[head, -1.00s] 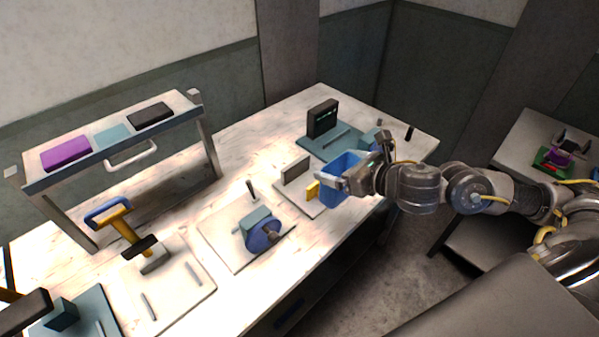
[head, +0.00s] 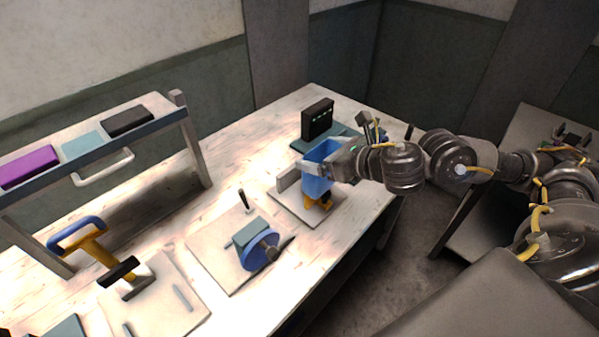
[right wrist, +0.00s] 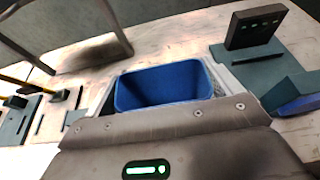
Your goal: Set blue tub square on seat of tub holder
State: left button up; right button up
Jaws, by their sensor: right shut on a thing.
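The blue tub (head: 317,178) is held at its rim by my right gripper (head: 333,171), which comes in from the right. In the right wrist view the open mouth of the tub (right wrist: 165,88) lies between the two fingers. My left gripper is not in view.
Behind the holder stands a dark panel unit (head: 317,119) on a teal base. Left of the holder is a pale board with a blue wheel (head: 259,251). A blue-and-yellow handled tool (head: 95,250) and a raised shelf (head: 95,150) are further left.

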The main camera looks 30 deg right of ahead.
jog(key=w+f+p, duration=0.3)
jog(key=w+f, duration=0.8)
jog(key=shift+f, duration=0.4)
jog(key=shift+f, duration=0.2)
jog(key=o, duration=0.9)
jog(key=shift+o, duration=0.2)
jog(key=shift+r, duration=0.15)
